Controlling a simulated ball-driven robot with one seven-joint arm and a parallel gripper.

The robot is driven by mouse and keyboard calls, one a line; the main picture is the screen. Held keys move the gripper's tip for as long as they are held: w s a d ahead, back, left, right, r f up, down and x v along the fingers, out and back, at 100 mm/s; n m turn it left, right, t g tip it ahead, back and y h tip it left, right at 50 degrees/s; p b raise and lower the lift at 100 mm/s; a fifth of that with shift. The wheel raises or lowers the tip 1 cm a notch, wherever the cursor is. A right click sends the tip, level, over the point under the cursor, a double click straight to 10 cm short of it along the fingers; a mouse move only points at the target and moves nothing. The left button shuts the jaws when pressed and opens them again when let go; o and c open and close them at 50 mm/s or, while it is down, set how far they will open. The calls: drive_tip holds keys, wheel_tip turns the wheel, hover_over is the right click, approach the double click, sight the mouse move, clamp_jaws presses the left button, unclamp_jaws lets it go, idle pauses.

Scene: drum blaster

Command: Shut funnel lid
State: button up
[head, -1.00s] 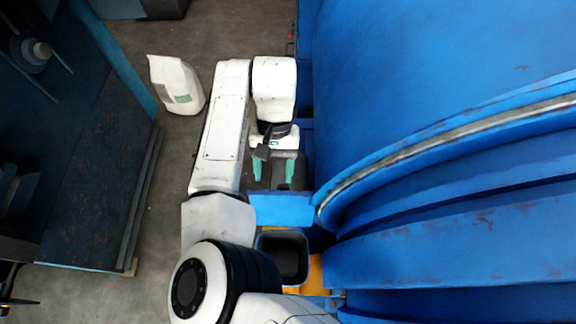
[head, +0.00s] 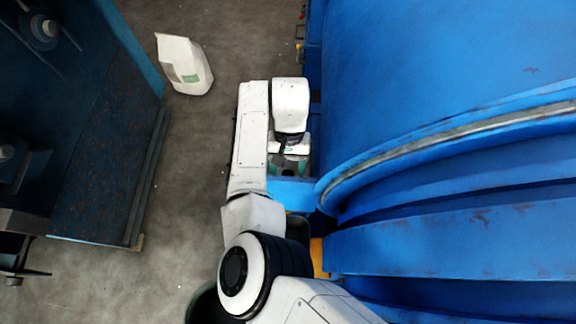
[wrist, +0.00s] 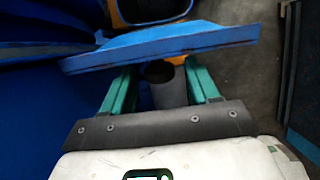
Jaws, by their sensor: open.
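The funnel lid is most likely the flat blue panel (wrist: 160,46) across the upper middle of the wrist view, seen nearly edge-on. In the head view the blue panel (head: 292,188) sits just below my gripper, beside the big drum. My gripper (wrist: 158,74) has two green fingers, spread apart, with their tips at or just under the panel's near edge; I cannot tell whether they touch it. A dark grey round pipe-like part (wrist: 166,84) shows between the fingers. In the head view my gripper (head: 287,165) is partly hidden under my wrist.
A large blue drum (head: 430,75) fills the right side. A dark open container (wrist: 152,9) lies beyond the panel, by yellow parts. A white bag (head: 184,65) stands on the floor.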

drive_tip(key=shift+f, duration=0.15)
drive_tip(key=shift+c, duration=0.2)
clamp_jaws()
idle(0.3)
